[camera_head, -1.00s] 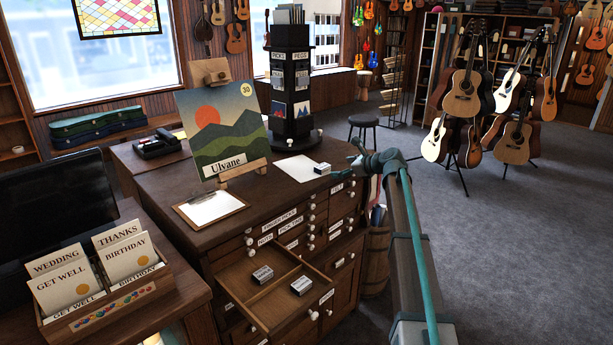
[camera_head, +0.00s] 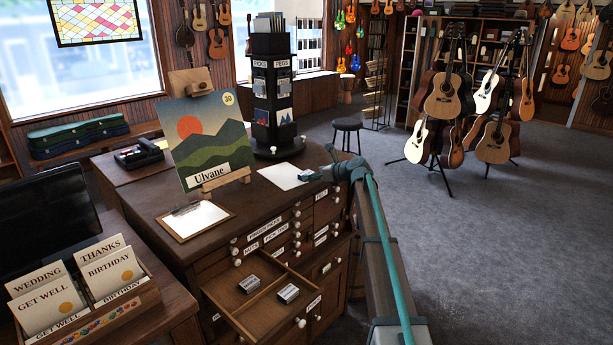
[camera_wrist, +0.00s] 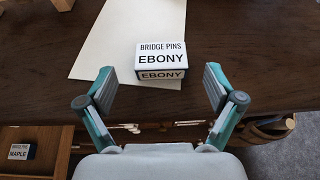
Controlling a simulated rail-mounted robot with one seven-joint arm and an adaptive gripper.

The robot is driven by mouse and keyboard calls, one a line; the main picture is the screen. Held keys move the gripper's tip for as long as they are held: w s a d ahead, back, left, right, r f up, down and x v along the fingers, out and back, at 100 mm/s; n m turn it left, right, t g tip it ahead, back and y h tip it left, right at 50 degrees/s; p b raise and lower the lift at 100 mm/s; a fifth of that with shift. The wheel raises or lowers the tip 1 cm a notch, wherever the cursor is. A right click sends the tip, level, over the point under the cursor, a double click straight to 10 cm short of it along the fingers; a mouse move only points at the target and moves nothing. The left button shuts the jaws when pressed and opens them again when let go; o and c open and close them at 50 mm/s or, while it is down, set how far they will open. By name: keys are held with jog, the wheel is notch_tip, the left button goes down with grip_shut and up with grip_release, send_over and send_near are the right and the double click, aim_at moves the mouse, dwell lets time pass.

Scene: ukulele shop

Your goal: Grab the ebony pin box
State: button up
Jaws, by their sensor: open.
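The ebony pin box (camera_wrist: 161,59) is a small white box with dark edges, labelled "BRIDGE PINS EBONY", in the wrist view. It sits at the edge of a white sheet of paper (camera_wrist: 108,38) on the wooden cabinet top. My gripper (camera_wrist: 160,88) is open, its two fingers spread to either side just short of the box, apart from it. In the head view my gripper (camera_head: 326,173) is over the right part of the cabinet top by the paper (camera_head: 284,176), and the ebony box is mostly hidden there.
An open drawer (camera_head: 233,312) below holds two small boxes; one (camera_wrist: 17,151) reads "MAPLE" in the wrist view.

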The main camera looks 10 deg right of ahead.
aim_at(308, 173)
jog(key=x, duration=0.1)
jog(key=p+x, duration=0.1)
jog(key=x, duration=0.1)
jog(key=shift+w+a+r, duration=0.1)
jog(key=shift+w+a, duration=0.05)
jog(key=shift+w, duration=0.2)
jog(key=shift+w+a+f+p, duration=0.25)
jog(key=shift+w+p, duration=0.05)
jog(key=shift+p, duration=0.05)
jog(key=c, duration=1)
